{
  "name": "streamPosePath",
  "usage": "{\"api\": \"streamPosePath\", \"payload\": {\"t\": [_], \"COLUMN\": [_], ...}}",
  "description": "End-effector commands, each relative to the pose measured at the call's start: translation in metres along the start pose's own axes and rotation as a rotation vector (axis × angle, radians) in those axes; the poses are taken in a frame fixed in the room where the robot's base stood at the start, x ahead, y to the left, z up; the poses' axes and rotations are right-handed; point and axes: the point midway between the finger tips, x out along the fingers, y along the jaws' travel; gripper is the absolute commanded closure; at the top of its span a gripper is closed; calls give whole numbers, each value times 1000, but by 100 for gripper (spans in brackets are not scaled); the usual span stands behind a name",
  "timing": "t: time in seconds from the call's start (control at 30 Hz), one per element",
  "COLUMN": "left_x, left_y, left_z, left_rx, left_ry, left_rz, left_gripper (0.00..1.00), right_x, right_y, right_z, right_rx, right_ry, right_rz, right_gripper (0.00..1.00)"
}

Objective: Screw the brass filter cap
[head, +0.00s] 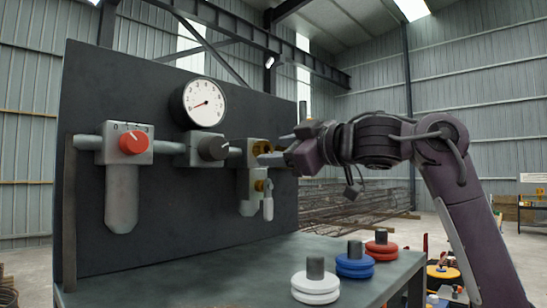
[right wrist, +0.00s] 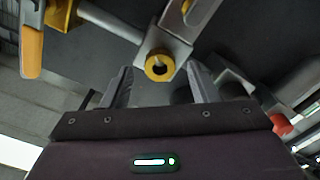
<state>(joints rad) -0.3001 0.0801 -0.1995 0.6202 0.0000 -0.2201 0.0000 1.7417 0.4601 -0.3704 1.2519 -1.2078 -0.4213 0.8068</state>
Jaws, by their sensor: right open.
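A brass ring with a dark centre (right wrist: 159,66) sits on the end of a grey fitting in the right wrist view; I cannot tell whether it is the filter cap or an open port. Brass also shows on the grey fitting in the head view (head: 259,147), partly hidden by my gripper. My right gripper (head: 272,149) is at the right end of the pipe assembly, close to this fitting. In the right wrist view its open fingers (right wrist: 160,78) stand on either side below the ring, with a gap to it. My left gripper is out of view.
A red knob (head: 133,142), a round gauge (head: 204,102) and a black knob (head: 214,148) sit left on the dark panel (head: 110,82). A lever (head: 268,207) hangs below the fitting. White (head: 315,288), blue (head: 355,264) and red (head: 382,249) discs stand on the table (head: 205,275).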

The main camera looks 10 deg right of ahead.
Motion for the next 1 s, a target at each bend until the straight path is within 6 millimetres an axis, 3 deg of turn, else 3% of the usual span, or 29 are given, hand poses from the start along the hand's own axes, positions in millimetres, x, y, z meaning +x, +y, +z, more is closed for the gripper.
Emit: {"api": "streamPosePath", "payload": {"t": [0.1, 0.33, 1.0], "left_x": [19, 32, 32], "left_y": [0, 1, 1], "left_z": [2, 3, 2], "left_rx": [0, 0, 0], "left_ry": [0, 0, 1], "left_rz": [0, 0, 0], "left_gripper": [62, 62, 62], "right_x": [-23, -52, -56], "right_y": [-2, -1, 0], "right_z": [5, 2, 1], "right_rx": [-2, 1, 1], "right_ry": [2, 1, 0], "right_rz": [4, 2, 1], "right_gripper": [46, 46, 46]}}
